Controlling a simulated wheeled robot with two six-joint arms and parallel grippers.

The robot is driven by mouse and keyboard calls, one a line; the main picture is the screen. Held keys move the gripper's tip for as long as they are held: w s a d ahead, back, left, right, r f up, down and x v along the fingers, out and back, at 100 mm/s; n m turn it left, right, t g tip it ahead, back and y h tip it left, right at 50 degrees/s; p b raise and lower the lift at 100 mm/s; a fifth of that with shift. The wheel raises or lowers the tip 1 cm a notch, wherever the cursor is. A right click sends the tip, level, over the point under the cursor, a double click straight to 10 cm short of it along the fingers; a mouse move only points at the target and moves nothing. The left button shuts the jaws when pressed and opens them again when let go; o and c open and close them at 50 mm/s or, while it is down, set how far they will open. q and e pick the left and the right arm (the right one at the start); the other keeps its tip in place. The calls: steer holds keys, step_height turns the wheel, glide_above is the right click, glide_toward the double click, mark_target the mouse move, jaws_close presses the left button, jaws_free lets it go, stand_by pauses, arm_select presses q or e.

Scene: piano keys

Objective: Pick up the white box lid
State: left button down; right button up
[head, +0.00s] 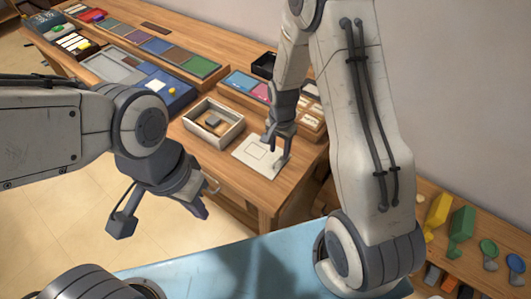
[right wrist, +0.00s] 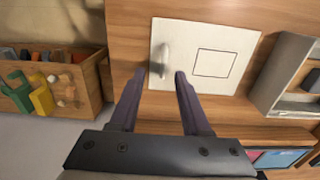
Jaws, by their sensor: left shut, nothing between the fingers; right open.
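The white box lid (head: 250,165) lies flat on the wooden table near its front right corner. It is a thin pale plate with a square outline and a raised handle; it also shows in the right wrist view (right wrist: 228,42). My right gripper (head: 270,146) is over the lid, open. In the right wrist view my right fingers (right wrist: 161,76) point at the lid, with the handle (right wrist: 165,60) between the lines of the two fingertips. I cannot tell whether they touch the lid. My left gripper (head: 204,210) is shut and empty, in front of the table.
An open white box (head: 236,130) with brown items inside stands left of the lid. A wooden crate (right wrist: 88,62) of coloured pieces stands beyond the table edge.

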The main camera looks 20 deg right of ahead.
mark_target(277, 156)
steer(key=shift+w+a+f+p, duration=0.15)
steer(key=shift+f+p, duration=0.1)
steer(key=shift+f, duration=0.9)
steer(key=shift+w+f+p, duration=0.15)
steer(key=shift+f+p, duration=0.1)
steer(key=shift+f, duration=0.85)
jaws_close()
steer(key=shift+r, duration=0.1)
